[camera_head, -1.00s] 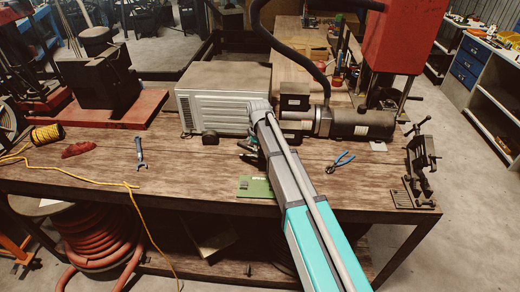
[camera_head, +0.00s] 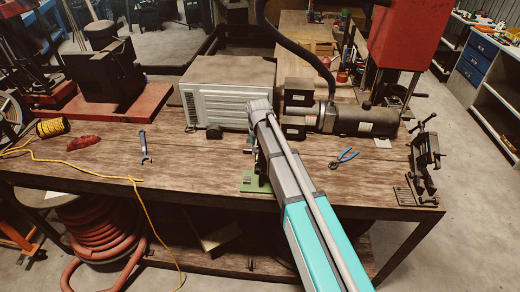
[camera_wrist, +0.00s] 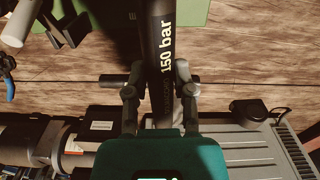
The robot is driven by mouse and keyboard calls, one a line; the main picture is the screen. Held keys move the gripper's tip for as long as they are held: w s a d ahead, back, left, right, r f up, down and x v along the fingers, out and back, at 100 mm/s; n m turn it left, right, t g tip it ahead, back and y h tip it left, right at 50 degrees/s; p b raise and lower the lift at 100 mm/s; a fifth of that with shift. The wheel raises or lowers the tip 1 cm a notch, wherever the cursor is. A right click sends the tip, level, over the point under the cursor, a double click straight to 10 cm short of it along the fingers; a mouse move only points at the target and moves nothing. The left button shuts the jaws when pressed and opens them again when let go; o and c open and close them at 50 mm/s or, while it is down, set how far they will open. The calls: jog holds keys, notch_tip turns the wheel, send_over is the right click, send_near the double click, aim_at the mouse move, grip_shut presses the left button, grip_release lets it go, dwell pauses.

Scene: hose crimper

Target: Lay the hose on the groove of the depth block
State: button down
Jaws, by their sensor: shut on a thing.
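The black hose (camera_wrist: 160,45), printed "150 bar", shows in the wrist view, running up out of the frame. My gripper (camera_wrist: 158,92) is shut on it, one finger on each side. In the head view my arm hides the hose and most of my gripper. The green depth block (camera_head: 257,184) lies near the front edge of the bench, partly behind my arm. In the wrist view green surface (camera_wrist: 108,14) shows on both sides of the hose at the top. I cannot make out the groove or whether the hose touches the block.
A ribbed grey machine (camera_head: 218,108) and a dark motor unit (camera_head: 355,122) stand behind my gripper. Blue pliers (camera_head: 344,158) and a clamp stand (camera_head: 424,170) are to the right. A wrench (camera_head: 144,148) lies left. The wooden bench (camera_head: 200,165) is clear between wrench and block.

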aim_at(254, 182)
jog(key=m, duration=0.1)
jog(key=s+m, duration=0.1)
jog(key=m, duration=0.3)
jog(key=shift+s+a+r, duration=0.1)
jog(key=shift+s+a, duration=0.15)
jog(key=shift+s, duration=0.1)
jog(key=m, duration=0.2)
jog(key=s+m, duration=0.1)
jog(key=m, duration=0.1)
jog(key=shift+s+a, duration=0.15)
jog(key=shift+a, duration=0.05)
jog(key=s+m, duration=0.1)
jog(key=m, duration=0.5)
jog(key=s+m, duration=0.1)
jog(key=m, duration=0.2)
jog(key=shift+s+a+r, duration=0.15)
jog(key=shift+s+a, duration=0.2)
jog(key=shift+a, duration=0.05)
jog(key=shift+f, duration=0.25)
jog(key=shift+f+b, duration=3.65)
jog(key=shift+b, duration=0.05)
jog(key=shift+f+b, duration=0.5)
jog(key=shift+f, duration=0.05)
